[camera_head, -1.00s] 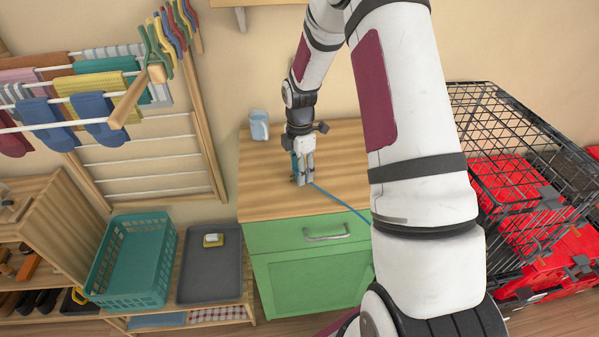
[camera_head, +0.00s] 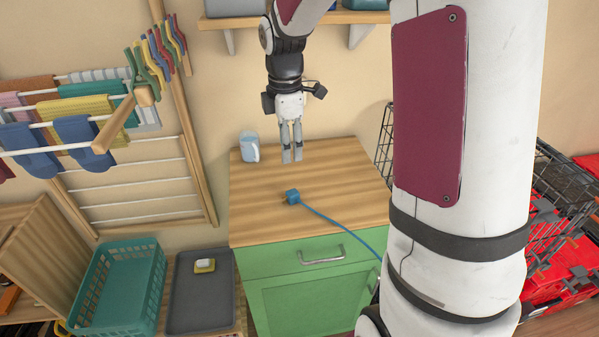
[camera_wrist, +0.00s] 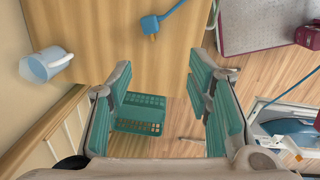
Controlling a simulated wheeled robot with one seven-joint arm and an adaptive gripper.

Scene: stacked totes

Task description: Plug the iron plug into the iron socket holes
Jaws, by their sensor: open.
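The blue iron plug (camera_head: 292,196) lies on the wooden cabinet top, with its blue cord running right and down over the front edge. In the wrist view the plug (camera_wrist: 151,24) shows its metal prongs near the top. My gripper (camera_head: 292,158) hangs fingers-down above the back part of the cabinet top, behind the plug and apart from it. In the wrist view its fingers (camera_wrist: 171,112) are spread with nothing between them. I cannot make out the iron socket holes in either view.
A teal basket (camera_head: 118,285) and a grey tray (camera_head: 200,300) are lower left. A wall shelf (camera_head: 345,17) is above. A black wire crate (camera_head: 548,190) is right.

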